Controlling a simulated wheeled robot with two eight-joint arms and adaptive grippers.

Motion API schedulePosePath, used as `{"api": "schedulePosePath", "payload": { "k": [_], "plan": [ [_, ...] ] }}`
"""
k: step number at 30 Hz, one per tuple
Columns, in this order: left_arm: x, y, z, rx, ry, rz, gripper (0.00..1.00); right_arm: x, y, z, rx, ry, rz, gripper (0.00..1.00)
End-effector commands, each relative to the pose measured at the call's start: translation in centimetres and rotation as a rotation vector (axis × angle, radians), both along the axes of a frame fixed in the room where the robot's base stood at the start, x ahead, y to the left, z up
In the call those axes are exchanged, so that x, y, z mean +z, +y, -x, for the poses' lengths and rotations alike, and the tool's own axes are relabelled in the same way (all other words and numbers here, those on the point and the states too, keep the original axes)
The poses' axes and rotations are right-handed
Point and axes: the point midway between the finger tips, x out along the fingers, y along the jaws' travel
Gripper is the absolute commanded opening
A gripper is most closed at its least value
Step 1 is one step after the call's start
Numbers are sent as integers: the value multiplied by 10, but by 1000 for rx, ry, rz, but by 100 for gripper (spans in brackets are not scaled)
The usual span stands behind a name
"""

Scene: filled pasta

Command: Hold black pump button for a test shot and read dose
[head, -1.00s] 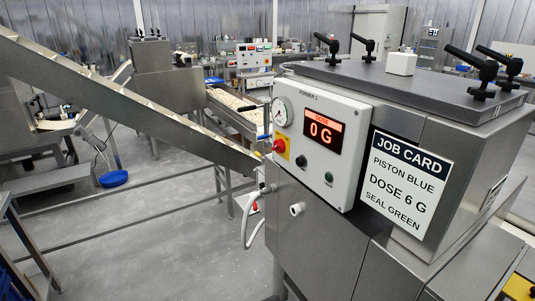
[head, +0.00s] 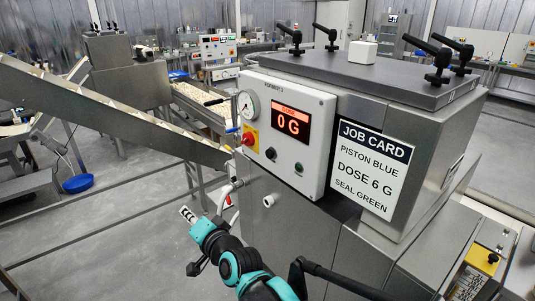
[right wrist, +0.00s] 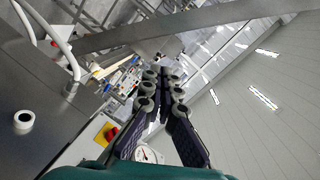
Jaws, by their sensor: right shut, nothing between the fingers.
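The control panel (head: 312,92) on the steel machine carries a small black button (head: 270,154) below its dose display (head: 290,123). The display reads 0 G in red. My right gripper (head: 187,213) is in front of the machine, lower left of the panel and apart from the button. In the right wrist view its fingers (right wrist: 163,78) are together with nothing between them. That view shows the red knob on its yellow plate (right wrist: 106,132) and part of the gauge (right wrist: 148,154), but not the black button. My left gripper is out of view.
A dark green button (head: 298,168) sits right of the black one. A job card (head: 370,168) reads piston blue, dose 6 G, seal green. A sloping conveyor (head: 110,112) lies left.

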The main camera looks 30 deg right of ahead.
Motion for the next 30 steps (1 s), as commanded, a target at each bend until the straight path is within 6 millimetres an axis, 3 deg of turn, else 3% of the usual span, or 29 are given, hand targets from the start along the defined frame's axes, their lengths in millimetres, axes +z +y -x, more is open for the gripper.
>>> {"api": "schedulePosePath", "payload": {
  "k": [1,3,6,9,13,18,30],
  "plan": [
    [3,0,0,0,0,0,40,22,-11,-26,-69,-92,-162,0],
    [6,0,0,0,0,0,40,47,-36,-52,-173,-235,-423,0],
    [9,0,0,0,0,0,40,64,-80,-74,-304,-429,-762,0],
    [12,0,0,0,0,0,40,61,-121,-80,-410,-601,-1037,0],
    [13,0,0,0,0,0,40,45,-160,-77,-503,-767,-1273,0],
    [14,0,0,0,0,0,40,31,-180,-71,-552,-865,-1396,0],
    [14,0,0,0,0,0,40,31,-184,-70,-556,-873,-1403,0]
  ]
}}
